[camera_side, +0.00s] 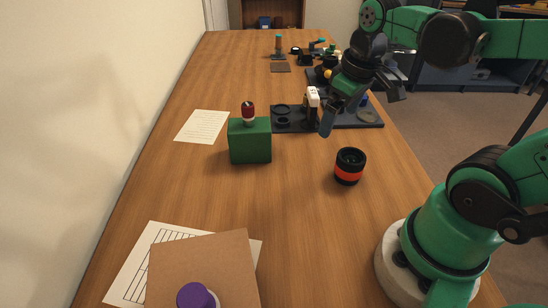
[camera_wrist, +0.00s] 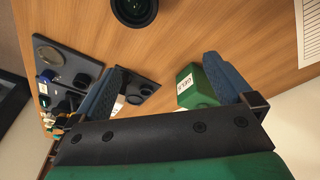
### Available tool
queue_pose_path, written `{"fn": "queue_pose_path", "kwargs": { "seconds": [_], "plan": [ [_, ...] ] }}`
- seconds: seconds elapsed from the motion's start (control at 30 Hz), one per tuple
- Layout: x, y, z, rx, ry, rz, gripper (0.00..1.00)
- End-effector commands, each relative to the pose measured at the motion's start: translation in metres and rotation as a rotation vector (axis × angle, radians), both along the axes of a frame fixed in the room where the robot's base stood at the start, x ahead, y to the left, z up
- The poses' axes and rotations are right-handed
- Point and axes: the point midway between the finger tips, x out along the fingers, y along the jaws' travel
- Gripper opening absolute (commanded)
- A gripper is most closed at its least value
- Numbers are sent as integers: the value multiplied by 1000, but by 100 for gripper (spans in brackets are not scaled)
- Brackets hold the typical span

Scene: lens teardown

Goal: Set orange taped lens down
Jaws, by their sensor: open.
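The lens with the orange tape band (camera_side: 349,174) stands upright on the wooden table, black with its open glass end up. In the wrist view the lens (camera_wrist: 135,10) is at the top edge, partly cut off, beyond my fingertips. My gripper (camera_side: 342,116) is in the air behind and above the lens in the side view, apart from it. Its two blue fingers (camera_wrist: 166,78) are spread wide with nothing between them.
A green block (camera_side: 250,142) with a small red-topped item (camera_side: 248,112) stands left of the lens. A dark tray (camera_side: 294,119) with lens parts lies behind. Paper sheets (camera_side: 202,126) and a brown board (camera_side: 205,262) lie left and in front. Table around the lens is clear.

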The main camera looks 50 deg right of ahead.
Motion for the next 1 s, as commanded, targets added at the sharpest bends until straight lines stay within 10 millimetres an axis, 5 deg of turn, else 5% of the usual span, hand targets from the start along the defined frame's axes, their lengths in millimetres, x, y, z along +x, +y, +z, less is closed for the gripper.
{"fn": "queue_pose_path", "kwargs": {
  "seconds": [0.1,0.3,1.0],
  "plan": [
    [21,39,-1,2,-214,24,100],
    [35,73,4,62,-414,24,100],
    [36,74,5,65,-422,19,100]
  ]
}}
